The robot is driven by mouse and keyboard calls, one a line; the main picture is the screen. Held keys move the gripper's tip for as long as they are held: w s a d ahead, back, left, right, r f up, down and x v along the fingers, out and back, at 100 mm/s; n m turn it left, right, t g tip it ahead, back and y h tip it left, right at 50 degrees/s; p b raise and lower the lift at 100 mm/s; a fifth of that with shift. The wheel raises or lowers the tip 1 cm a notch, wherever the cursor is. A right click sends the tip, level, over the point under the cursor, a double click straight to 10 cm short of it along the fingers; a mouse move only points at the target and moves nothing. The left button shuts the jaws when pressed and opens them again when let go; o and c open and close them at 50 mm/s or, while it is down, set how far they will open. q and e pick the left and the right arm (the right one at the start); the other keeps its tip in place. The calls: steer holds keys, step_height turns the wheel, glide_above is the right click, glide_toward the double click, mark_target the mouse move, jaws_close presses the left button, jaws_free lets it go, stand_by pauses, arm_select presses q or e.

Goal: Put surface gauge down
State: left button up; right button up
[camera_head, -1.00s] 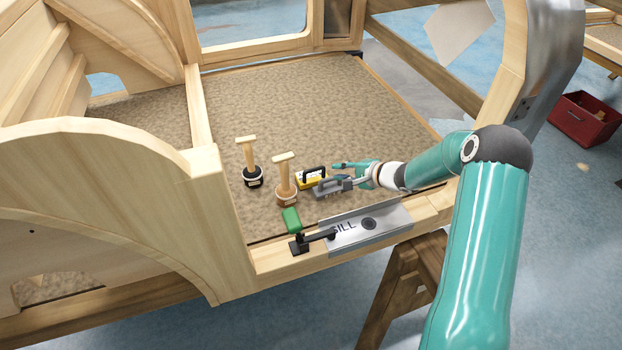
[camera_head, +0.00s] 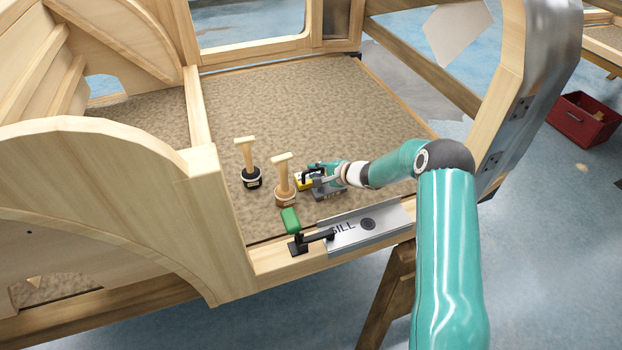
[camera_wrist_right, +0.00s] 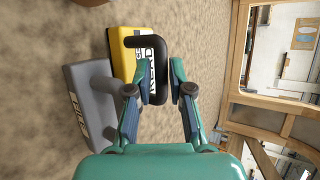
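A yellow block with a black loop handle (camera_head: 302,182) stands on the mottled floor panel. In the wrist view the yellow block (camera_wrist_right: 122,42) lies ahead, its lettering partly covered by the handle (camera_wrist_right: 158,85). A grey block (camera_head: 328,190) stands beside it, also lettered in the wrist view (camera_wrist_right: 92,100). I cannot read clearly which one is the surface gauge. My right gripper (camera_head: 320,170) is at the yellow block. In the wrist view its fingers (camera_wrist_right: 160,80) are apart, on either side of the black handle, with a gap on the right. My left gripper is not in view.
Two wooden-handled tools, one black-based (camera_head: 252,178) and one brown-based (camera_head: 285,190), stand left of the blocks. A green block (camera_head: 290,220) and a metal SILL plate (camera_head: 385,225) with a black clamp (camera_head: 298,246) lie at the front. The panel behind is clear.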

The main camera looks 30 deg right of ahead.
steer(key=shift+c, duration=0.2)
jaws_close()
